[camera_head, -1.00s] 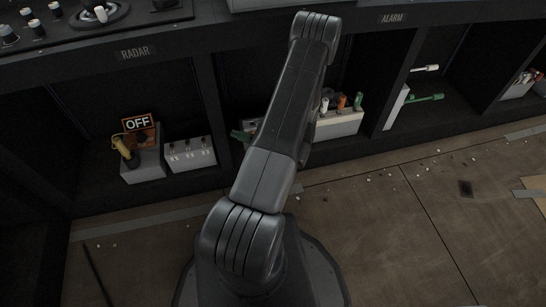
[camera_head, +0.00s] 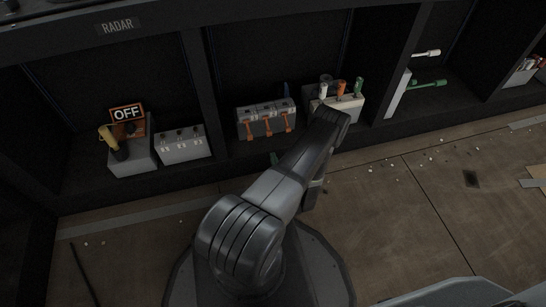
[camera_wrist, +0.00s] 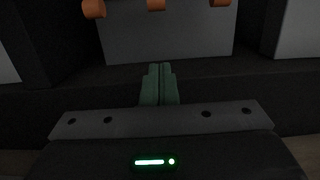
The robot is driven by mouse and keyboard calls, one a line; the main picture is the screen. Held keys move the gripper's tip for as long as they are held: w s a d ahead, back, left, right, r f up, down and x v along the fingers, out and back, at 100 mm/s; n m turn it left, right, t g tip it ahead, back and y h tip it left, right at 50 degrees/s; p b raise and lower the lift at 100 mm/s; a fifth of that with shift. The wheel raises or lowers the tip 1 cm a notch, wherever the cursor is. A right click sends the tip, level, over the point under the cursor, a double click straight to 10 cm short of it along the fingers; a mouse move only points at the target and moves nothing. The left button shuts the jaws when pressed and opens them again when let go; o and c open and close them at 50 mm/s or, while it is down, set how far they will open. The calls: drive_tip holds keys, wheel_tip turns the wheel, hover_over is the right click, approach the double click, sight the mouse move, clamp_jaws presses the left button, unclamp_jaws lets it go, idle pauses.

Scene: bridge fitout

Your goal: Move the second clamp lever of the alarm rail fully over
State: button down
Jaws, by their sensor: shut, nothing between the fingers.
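A grey block with three orange levers (camera_head: 266,121) stands in the middle bay, apparently the alarm rail. In the head view all three levers hang down its front. The second, middle lever (camera_head: 268,127) shows its rounded orange end at the top of the wrist view (camera_wrist: 156,4), between the other two ends. My gripper (camera_wrist: 159,68) has green fingers, shut together and empty. They point at the block's lower front, below the middle lever and apart from it. In the head view my gripper (camera_head: 274,158) is a small green tip in front of the shelf, mostly hidden by my arm.
A pale box with white, orange and green handles (camera_head: 336,100) stands right of the block. Left, past a divider (camera_head: 200,90), are a grey switch box (camera_head: 184,143) and a box with an OFF sign (camera_head: 127,113). Dividers bound the bay. Small debris lies on the floor.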

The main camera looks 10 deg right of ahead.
sight(269, 149)
drive_tip(key=w, duration=0.2)
drive_tip(key=w+b, duration=0.1)
drive_tip(key=w, duration=0.2)
drive_tip(key=w+b, duration=0.1)
drive_tip(key=w, duration=0.1)
drive_tip(key=shift+w+a+r, duration=0.2)
drive_tip(key=shift+w+r, duration=0.05)
drive_tip(key=shift+r, duration=0.1)
drive_tip(key=r, duration=0.1)
drive_tip(key=s+r, duration=0.1)
drive_tip(key=shift+d+r+b, duration=0.1)
drive_tip(key=shift+r+b, duration=0.3)
drive_tip(key=shift+s+r, duration=0.25)
drive_tip(key=shift+r, duration=0.3)
drive_tip(key=shift+r, duration=0.1)
drive_tip(key=shift+s+r+g+p, duration=0.15)
drive_tip(key=shift+g+p, duration=0.45)
drive_tip(key=shift+g, duration=0.1)
